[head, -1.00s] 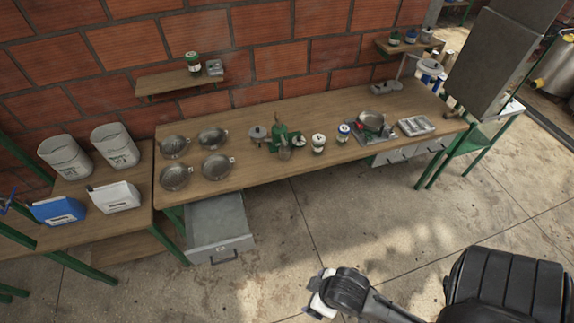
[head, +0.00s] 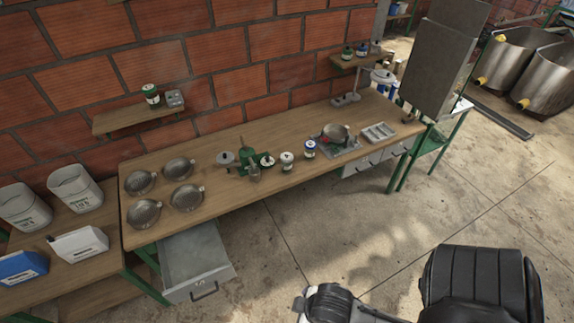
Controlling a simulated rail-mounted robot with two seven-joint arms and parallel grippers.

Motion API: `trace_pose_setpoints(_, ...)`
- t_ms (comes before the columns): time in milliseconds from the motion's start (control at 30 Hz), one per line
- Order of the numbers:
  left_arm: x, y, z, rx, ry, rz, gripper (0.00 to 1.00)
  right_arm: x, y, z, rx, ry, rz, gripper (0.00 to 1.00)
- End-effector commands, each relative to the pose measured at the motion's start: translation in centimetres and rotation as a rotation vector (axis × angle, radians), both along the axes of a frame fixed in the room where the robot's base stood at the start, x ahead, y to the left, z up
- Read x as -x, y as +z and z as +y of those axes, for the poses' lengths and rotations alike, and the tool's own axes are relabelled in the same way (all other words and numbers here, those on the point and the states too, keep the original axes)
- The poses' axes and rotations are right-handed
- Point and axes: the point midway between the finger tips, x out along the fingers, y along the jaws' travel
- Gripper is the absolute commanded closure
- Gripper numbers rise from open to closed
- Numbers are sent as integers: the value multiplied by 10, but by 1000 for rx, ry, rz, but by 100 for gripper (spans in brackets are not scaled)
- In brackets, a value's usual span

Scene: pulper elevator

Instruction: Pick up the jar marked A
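Several small jars are in view, but their markings are too small for me to read, so I cannot tell which is A. On the workbench (head: 235,205) stand a white-lidded jar (head: 287,161) and a jar with a blue band (head: 310,149). More small jars stand on the right wall shelf (head: 345,64). My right gripper (head: 303,306) is low at the bottom edge, over the floor and well away from the bench. Its fingers are mostly cut off. My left gripper is out of view.
Metal pans (head: 143,213) and a green grinder-like device (head: 246,160) stand on the bench. An open drawer (head: 197,262) juts out below its left part. White containers (head: 74,187) stand at left. A tall grey panel (head: 440,65) stands at right. The floor in front is clear.

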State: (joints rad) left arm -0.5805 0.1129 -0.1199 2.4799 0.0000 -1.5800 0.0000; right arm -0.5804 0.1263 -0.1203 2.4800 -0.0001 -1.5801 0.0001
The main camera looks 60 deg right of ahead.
Motion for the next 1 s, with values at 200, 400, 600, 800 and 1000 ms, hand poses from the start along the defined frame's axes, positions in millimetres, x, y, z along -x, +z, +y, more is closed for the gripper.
trace_pose_setpoints(200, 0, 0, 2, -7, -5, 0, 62, 0, 0, 1, -4, -3, 0, 9)
trace_pose_setpoints(400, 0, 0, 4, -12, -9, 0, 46, 0, 0, 3, -8, -6, -1, 9)
trace_pose_setpoints(600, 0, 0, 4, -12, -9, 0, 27, 0, 0, 3, -10, -7, -1, 9)
trace_pose_setpoints(800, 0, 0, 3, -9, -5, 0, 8, 0, 0, 3, -10, -6, -1, 9)
trace_pose_setpoints(1000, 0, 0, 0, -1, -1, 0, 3, 0, 0, 2, -6, -4, 0, 9)
